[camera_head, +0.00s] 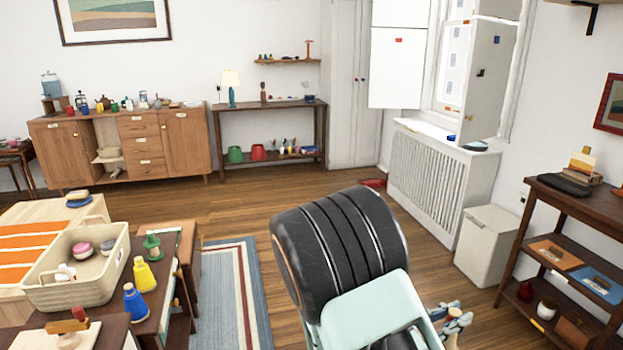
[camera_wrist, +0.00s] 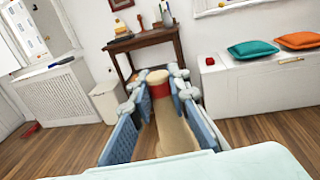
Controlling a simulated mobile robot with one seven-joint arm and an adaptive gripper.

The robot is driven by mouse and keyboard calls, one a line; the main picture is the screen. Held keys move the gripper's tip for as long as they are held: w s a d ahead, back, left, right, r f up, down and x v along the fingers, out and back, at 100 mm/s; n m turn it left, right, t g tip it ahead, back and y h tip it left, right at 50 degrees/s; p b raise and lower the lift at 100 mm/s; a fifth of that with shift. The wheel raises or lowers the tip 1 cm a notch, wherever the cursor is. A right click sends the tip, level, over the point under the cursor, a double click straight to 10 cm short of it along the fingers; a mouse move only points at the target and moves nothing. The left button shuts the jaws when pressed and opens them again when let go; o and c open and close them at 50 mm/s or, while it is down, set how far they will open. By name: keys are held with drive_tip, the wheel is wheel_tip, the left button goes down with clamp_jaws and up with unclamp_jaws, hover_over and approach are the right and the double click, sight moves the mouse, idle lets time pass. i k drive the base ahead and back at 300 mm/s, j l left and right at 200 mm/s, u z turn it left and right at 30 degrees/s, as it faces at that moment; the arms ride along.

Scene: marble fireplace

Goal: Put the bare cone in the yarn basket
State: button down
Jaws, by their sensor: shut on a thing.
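My gripper (camera_wrist: 158,98) is shut on the bare cone (camera_wrist: 173,132), a tan tapered piece with a red band near its narrow end. The cone lies between the blue finger pads in the wrist view. In the head view my gripper (camera_head: 453,318) is at the lower right, held out over the floor, with the cone mostly hidden by my arm. The yarn basket (camera_head: 108,283), cream with handles, stands on the table at the lower left, far from my gripper.
Blue (camera_head: 135,303), yellow (camera_head: 144,276) and green (camera_head: 152,248) yarn cones stand right of the basket. A white bin (camera_head: 490,247) and dark shelf (camera_head: 545,195) are at the right. A striped rug (camera_head: 235,295) covers floor between table and arm.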

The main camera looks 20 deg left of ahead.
sight(84, 271)
drive_tip(key=i+j+u, duration=0.1)
drive_tip(key=i+u, duration=0.9)
drive_tip(key=u, duration=0.15)
drive_tip(key=i+l+u, duration=0.25)
drive_tip(key=u, duration=0.15)
drive_tip(key=i+l+u, duration=0.15)
drive_tip(key=i+u, duration=0.25)
drive_tip(key=i+l+u, duration=0.15)
drive_tip(key=u, duration=0.2)
drive_tip(key=i+l+u, duration=0.15)
drive_tip(key=u, duration=0.25)
drive_tip(key=i+l+u, duration=0.15)
drive_tip(key=u, duration=0.25)
drive_tip(key=l+u, duration=0.35)
drive_tip(key=i+l+u, duration=0.15)
drive_tip(key=l+u, duration=0.55)
drive_tip(key=i+l+u, duration=0.1)
drive_tip(key=u, duration=0.2)
drive_tip(key=i+l+u, duration=0.1)
drive_tip(key=l+u, duration=0.3)
drive_tip(key=l, duration=0.65)
drive_tip(key=i+l, duration=0.1)
drive_tip(key=l, duration=0.15)
